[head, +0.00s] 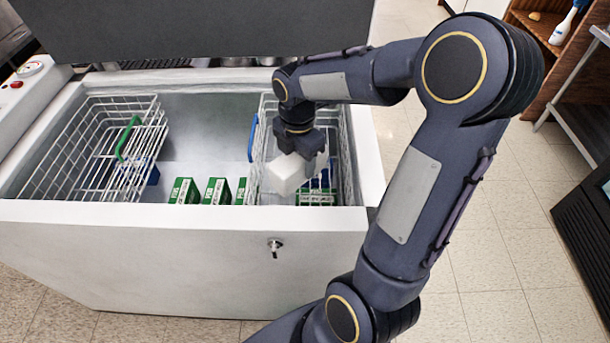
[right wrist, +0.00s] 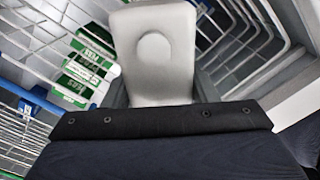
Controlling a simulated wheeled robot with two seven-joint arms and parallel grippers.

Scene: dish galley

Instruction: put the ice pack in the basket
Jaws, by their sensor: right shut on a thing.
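A white ice pack (head: 289,174) is held in my right gripper (head: 304,155). The pack is tilted and hangs over the right wire basket (head: 346,160) inside the open chest freezer. In the right wrist view the ice pack (right wrist: 155,50) fills the middle, with a round dimple on its face, and the gripper fingers (right wrist: 160,88) close on its sides. White basket wires (right wrist: 250,50) show beside and behind it. I cannot tell how far the pack is above the basket floor. My left gripper is not in view.
The chest freezer (head: 180,245) has its lid raised at the back. A left wire basket (head: 85,150) with a green handle (head: 127,138) hangs inside. Several green boxes (head: 217,191) stand on the freezer floor between the baskets. A blue handle (head: 252,138) is on the right basket.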

